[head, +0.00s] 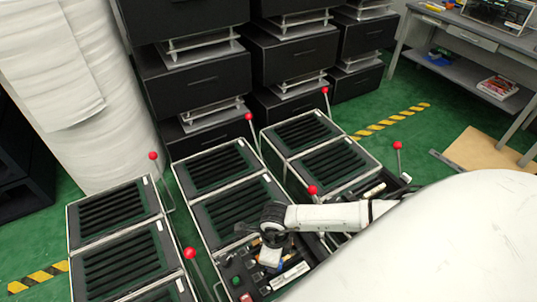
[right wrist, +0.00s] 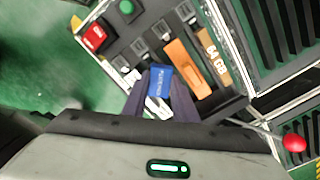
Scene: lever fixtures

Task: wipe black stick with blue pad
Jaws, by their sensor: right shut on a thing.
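My right gripper (head: 271,238) reaches in from the right in the head view, over the open front compartment of the middle case. In the right wrist view its two dark fingers (right wrist: 158,98) are shut on a blue pad (right wrist: 161,78) with pale lettering and a white part below it. The pad is held over or close to the small items in the compartment. I cannot pick out a black stick with certainty; the gripper and arm hide part of the compartment. My left gripper is in neither view.
An orange block (right wrist: 188,66), a "64 GB" piece (right wrist: 214,54), a red switch (right wrist: 94,36) and a green button (right wrist: 127,7) lie near the gripper. Red-knobbed levers (head: 190,253) stand beside the cases. Black drawers (head: 196,82) stand behind.

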